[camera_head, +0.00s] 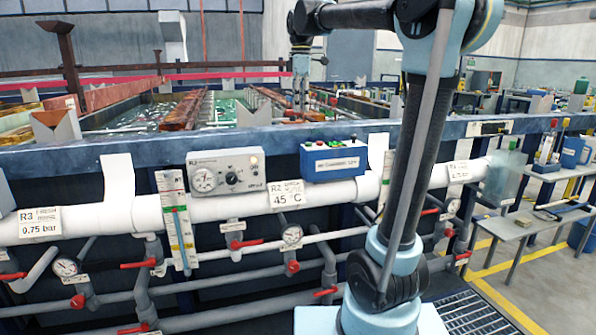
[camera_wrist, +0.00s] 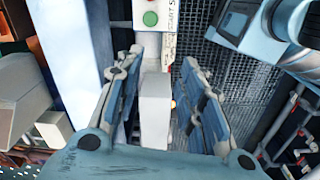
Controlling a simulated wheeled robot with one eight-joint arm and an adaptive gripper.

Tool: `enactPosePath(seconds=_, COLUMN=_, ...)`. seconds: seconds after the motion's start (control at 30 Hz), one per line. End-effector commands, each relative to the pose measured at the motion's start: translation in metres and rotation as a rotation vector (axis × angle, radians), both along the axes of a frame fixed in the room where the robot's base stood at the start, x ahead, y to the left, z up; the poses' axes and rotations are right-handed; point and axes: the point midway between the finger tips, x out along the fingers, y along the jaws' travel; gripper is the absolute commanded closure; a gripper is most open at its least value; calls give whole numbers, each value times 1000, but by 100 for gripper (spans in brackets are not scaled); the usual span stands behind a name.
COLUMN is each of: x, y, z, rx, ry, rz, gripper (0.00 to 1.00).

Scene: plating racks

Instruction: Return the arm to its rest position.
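My arm reaches from the right foreground up and over to the left in the head view. My gripper (camera_head: 300,100) hangs pointing down above the far side of the blue tank rim (camera_head: 225,143). In the wrist view the two blue-grey fingers of my gripper (camera_wrist: 163,62) stand apart, so it is open. A pale grey block (camera_wrist: 155,108) shows between the fingers. I cannot tell whether it touches them; they do not look closed on it. Beyond the fingertips is a white post with a green button (camera_wrist: 150,18) and a partly hidden START label.
Below the rim run a white pipe (camera_head: 90,215), gauges and red valve handles. A grey control box (camera_head: 226,170) and a blue button box (camera_head: 334,160) sit above the pipe. Open floor lies beyond.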

Motion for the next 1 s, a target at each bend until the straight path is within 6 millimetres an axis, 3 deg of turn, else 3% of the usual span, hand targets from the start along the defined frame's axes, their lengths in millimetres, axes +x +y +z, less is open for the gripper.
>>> enactPosePath(seconds=0.23, x=-35, y=-37, z=-30, rx=10, ry=-18, rz=-202, gripper=64)
enactPosePath(seconds=0.47, x=-87, y=-81, z=-81, rx=32, ry=-45, rz=-496, gripper=64)
enactPosePath(seconds=0.77, x=-158, y=-128, z=-161, rx=67, ry=-78, rz=-882, gripper=64)
enactPosePath(seconds=1.0, x=-215, y=-156, z=-237, rx=102, ry=-102, rz=-1190, gripper=64)
